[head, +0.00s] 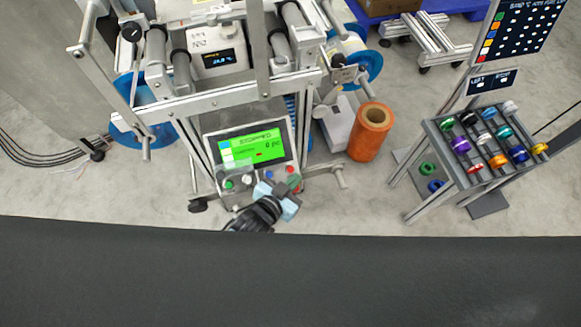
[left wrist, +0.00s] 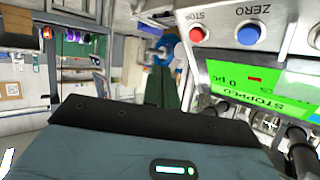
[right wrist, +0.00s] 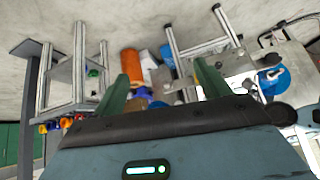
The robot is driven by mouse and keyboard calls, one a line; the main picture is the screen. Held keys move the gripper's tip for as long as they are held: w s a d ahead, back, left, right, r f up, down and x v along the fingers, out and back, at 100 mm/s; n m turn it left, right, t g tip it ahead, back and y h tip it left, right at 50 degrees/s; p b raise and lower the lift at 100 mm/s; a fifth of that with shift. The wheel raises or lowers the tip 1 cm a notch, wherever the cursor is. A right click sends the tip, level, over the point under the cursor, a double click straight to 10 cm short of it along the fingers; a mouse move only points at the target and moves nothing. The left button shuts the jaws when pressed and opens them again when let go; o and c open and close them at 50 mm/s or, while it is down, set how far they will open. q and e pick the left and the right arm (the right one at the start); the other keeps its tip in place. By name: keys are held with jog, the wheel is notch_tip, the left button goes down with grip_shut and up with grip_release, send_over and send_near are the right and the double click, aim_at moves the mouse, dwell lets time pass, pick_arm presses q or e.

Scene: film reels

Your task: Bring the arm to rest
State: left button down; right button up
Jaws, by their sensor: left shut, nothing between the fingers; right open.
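My left gripper (head: 281,196) is in front of the machine's control panel, near its lower right buttons in the head view. Its fingers (left wrist: 163,85) are shut with nothing between them. In the left wrist view a red STOP button (left wrist: 197,34) and a blue ZERO button (left wrist: 248,35) show above right of the fingers, apart from them. The panel's green screen (head: 258,147) reads 0 pc; it also shows in the left wrist view (left wrist: 242,88) with the word STOPPED. My right gripper (right wrist: 161,88) is open and empty in the right wrist view; the head view does not show it.
The film machine (head: 220,88) stands around and behind the panel. An orange roll (head: 371,132) stands on the floor to its right. A rack (head: 447,150) with several coloured reels stands farther right, near a dark chart board (head: 519,35). Grey floor (head: 345,205) lies clear in front.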

dwell(0.4)
pick_arm(q)
jog(key=s+a+r+n+g+y+p, duration=0.1)
jog(key=s+a+r+p, duration=0.1)
jog(key=s+a, duration=0.4)
jog(key=s+a+r+n+y+p, duration=0.2)
jog(key=s+a, duration=0.5)
jog(key=s, duration=0.6)
jog(key=s+a+r+n+g+y+p, duration=0.1)
jog(key=s+a+r+n+y+p, duration=0.1)
jog(key=s+a+r+p, duration=0.2)
jog(key=s+a+p, duration=0.1)
jog(key=s+a, duration=0.2)
jog(key=s, duration=0.2)
jog(key=shift+s+r+g, duration=0.15)
jog(key=shift+g, duration=0.15)
pick_arm(e)
jog(key=w+r+t, duration=0.1)
jog(key=w+r, duration=0.2)
jog(key=r, duration=0.6)
jog(key=shift+w+d+r, duration=0.3)
jog(key=shift+d+r, duration=0.1)
